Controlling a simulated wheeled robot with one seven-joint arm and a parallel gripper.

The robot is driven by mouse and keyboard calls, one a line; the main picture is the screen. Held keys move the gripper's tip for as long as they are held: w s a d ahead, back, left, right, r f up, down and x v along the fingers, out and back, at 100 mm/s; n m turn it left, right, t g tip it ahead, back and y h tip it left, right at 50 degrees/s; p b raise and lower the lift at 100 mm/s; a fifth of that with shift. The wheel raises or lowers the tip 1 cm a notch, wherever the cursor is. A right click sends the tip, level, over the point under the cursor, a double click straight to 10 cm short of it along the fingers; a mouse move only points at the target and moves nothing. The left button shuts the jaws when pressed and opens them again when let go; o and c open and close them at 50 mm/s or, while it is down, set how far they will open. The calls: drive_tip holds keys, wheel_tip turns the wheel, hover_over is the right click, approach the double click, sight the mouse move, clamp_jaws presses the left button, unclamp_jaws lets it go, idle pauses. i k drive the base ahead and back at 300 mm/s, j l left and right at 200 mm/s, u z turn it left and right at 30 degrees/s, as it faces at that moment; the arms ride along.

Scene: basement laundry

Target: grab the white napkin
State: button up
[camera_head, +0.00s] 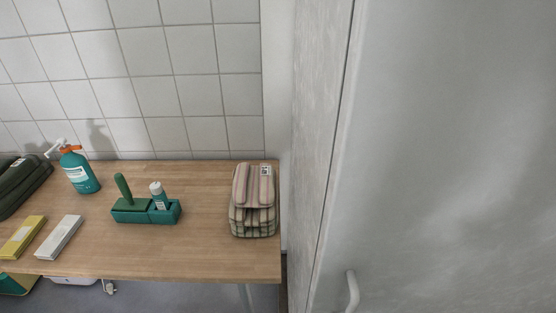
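A flat white rectangular item (58,237) lies on the left part of the wooden countertop (215,255), near the front edge. It is the closest match to a white napkin, but I cannot tell whether it is folded cloth or a box. A similar yellow item (22,237) lies beside it on the left. A stack of folded striped cloths (253,203) with a small printed tag sits at the right end of the counter. My gripper is not in view.
A green caddy (130,215) with a brush handle and a white-capped bottle (159,195) stands mid-counter. A teal spray bottle (79,170) and dark green folded fabric (22,183) are at the left. A tall grey cabinet (445,150) with a handle (352,291) fills the right.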

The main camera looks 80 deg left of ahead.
sight(50, 249)
drive_tip(key=u, duration=3.8)
drive_tip(key=i+j, duration=0.15)
drive_tip(key=i, duration=0.6)
drive_tip(key=j+u, duration=0.05)
